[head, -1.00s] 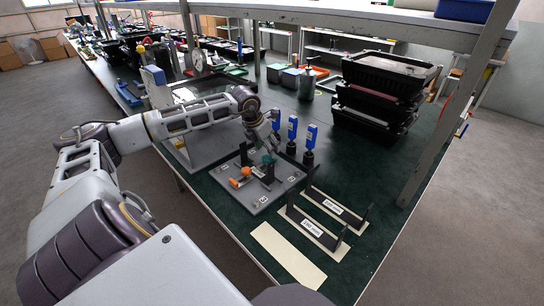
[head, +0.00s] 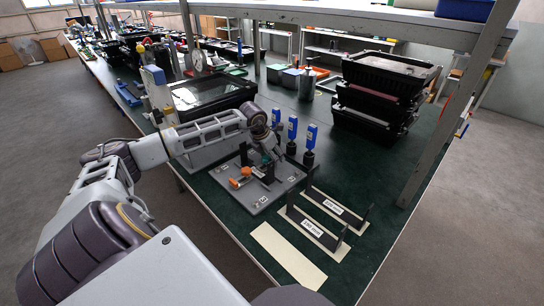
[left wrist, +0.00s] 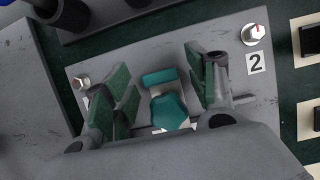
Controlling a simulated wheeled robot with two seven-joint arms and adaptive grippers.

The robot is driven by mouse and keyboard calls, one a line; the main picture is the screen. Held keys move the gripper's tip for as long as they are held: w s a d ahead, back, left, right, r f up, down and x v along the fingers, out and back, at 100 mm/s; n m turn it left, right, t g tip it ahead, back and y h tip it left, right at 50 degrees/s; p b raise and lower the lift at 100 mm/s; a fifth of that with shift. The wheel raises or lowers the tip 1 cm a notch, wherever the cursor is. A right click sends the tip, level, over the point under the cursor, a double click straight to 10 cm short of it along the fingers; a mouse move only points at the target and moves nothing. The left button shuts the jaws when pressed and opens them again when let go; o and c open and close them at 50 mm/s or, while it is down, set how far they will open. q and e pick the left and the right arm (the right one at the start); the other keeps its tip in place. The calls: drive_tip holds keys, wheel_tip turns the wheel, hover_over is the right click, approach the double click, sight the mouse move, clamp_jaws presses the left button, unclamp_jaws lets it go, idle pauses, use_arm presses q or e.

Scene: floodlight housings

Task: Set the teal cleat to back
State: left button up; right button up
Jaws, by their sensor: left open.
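The teal cleat (left wrist: 168,108) is in the middle of the left wrist view, a rounded pentagon-like knob with a separate-looking teal bar above it. It sits on the grey board (left wrist: 278,85). My left gripper (left wrist: 160,88) is open, with one green-padded finger on each side of the cleat and visible gaps on both sides. Its lower edge is partly covered by the gripper body. In the head view my left gripper (head: 268,160) is low over the board and hides most of the cleat. My right gripper is not in view.
An orange lever (head: 240,181) lies on the board's near left side. Blue-topped tools (head: 310,137) stand just behind. Two dark brackets (head: 318,232) are at the right. Black crates (head: 375,90) are stacked farther back.

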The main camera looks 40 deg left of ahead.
use_arm(q)
clamp_jaws()
idle(0.3)
drive_tip(key=shift+w, duration=1.3)
drive_tip(key=shift+r, duration=0.15)
drive_tip(key=shift+c, duration=2.3)
unclamp_jaws()
drive_tip(key=o, duration=0.5)
drive_tip(key=shift+w+d, duration=0.1)
drive_tip(key=shift+w, duration=0.1)
drive_tip(key=shift+c, duration=0.2)
